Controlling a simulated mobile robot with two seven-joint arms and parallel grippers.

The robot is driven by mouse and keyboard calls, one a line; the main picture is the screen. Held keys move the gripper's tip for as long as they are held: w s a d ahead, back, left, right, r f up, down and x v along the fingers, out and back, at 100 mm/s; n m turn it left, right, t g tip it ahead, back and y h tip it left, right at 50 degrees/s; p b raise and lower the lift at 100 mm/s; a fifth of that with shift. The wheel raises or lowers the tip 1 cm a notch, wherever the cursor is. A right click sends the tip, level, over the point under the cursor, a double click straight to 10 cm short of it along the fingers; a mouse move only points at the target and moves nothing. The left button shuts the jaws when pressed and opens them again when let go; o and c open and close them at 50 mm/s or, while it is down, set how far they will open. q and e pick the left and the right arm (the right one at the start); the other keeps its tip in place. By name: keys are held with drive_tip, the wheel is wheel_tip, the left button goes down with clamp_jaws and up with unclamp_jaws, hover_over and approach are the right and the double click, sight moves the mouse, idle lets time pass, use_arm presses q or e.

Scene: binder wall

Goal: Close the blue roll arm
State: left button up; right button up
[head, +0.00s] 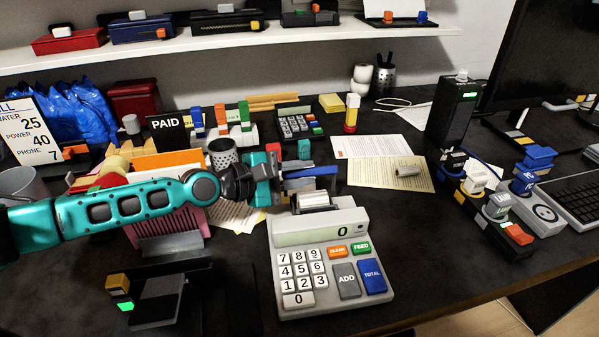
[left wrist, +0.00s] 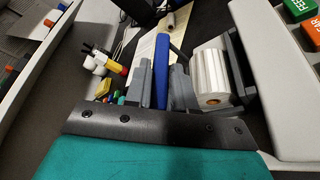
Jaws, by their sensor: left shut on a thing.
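The grey adding machine (head: 345,290) stands on the dark desk, its display reading 0. The white paper roll (head: 314,199) sits at its back, and it shows large in the left wrist view (left wrist: 210,75). The blue roll arm (head: 315,170) is a long blue bar behind the roll, raised above the machine's back. In the left wrist view, the blue arm (left wrist: 163,70) runs between the two grey fingers. My left gripper (head: 277,177) is shut on it, beside the roll. The fingers hide part of the arm. My right gripper is not in view.
A mesh pen cup (head: 222,153) and a PAID sign (head: 167,132) stand close to my left arm. Papers (head: 392,172) lie behind and right of the machine. Stamps and a keyboard (head: 580,200) are at the right. A shelf (head: 230,42) crosses above.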

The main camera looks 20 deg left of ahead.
use_arm(q)
clamp_jaws()
drive_tip(key=shift+s+d+m+p, duration=0.2)
drive_tip(key=shift+s+m+p, duration=0.15)
drive_tip(key=shift+m, duration=0.25)
drive_tip(key=o, duration=0.5)
unclamp_jaws()
